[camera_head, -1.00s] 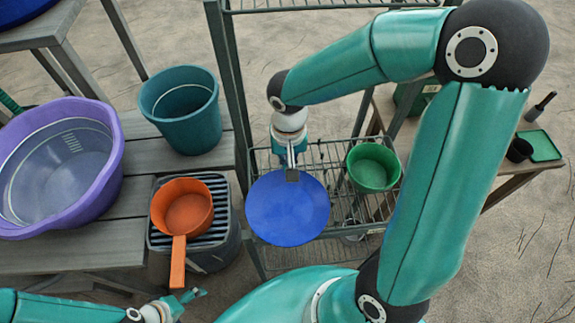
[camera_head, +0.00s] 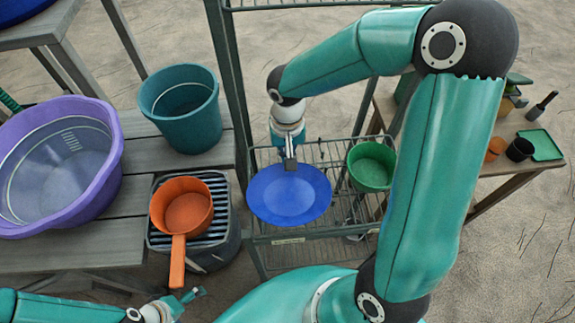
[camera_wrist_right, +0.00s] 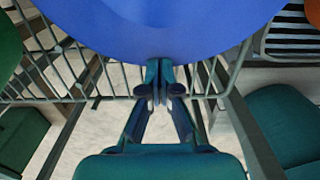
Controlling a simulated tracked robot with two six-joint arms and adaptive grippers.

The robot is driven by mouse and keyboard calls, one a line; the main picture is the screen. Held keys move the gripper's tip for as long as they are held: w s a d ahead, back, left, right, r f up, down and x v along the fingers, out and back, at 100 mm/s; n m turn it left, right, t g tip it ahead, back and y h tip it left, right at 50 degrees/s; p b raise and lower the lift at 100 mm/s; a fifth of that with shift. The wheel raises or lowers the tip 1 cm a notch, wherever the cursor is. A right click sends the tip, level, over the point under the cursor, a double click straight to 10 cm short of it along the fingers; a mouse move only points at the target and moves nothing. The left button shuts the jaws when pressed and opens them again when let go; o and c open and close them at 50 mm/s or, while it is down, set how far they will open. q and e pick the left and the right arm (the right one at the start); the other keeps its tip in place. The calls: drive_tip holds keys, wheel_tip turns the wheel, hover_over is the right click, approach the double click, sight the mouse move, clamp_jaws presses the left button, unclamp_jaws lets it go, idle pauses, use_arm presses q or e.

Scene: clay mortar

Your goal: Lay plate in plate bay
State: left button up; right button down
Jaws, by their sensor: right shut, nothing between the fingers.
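The blue plate (camera_head: 290,203) is at the front of the wire rack shelf (camera_head: 325,152), its face toward the head camera. Whether it rests on the wires or which bay it is in, I cannot tell. My right gripper (camera_head: 290,164) is at the plate's far rim, fingers together. In the right wrist view the plate (camera_wrist_right: 160,28) fills the top, just beyond the shut fingertips (camera_wrist_right: 159,75); the contact there is unclear. My left gripper (camera_head: 186,303) is low at the left, away from the plate, its jaws too small to judge.
A green pot (camera_head: 371,167) stands on the rack right of the plate. An orange pan (camera_head: 183,208) sits on a striped crate at the left. A purple tub (camera_head: 105,175) and teal bucket (camera_head: 180,112) stand on the grey bench. A small table (camera_head: 510,170) holds cups at the right.

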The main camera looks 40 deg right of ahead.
drive_tip(key=shift+s, duration=0.1)
drive_tip(key=shift+r+p, duration=0.45)
drive_tip(key=shift+r, duration=0.3)
wheel_tip(320, 180, up, 11)
drive_tip(key=c, duration=1.9)
unclamp_jaws()
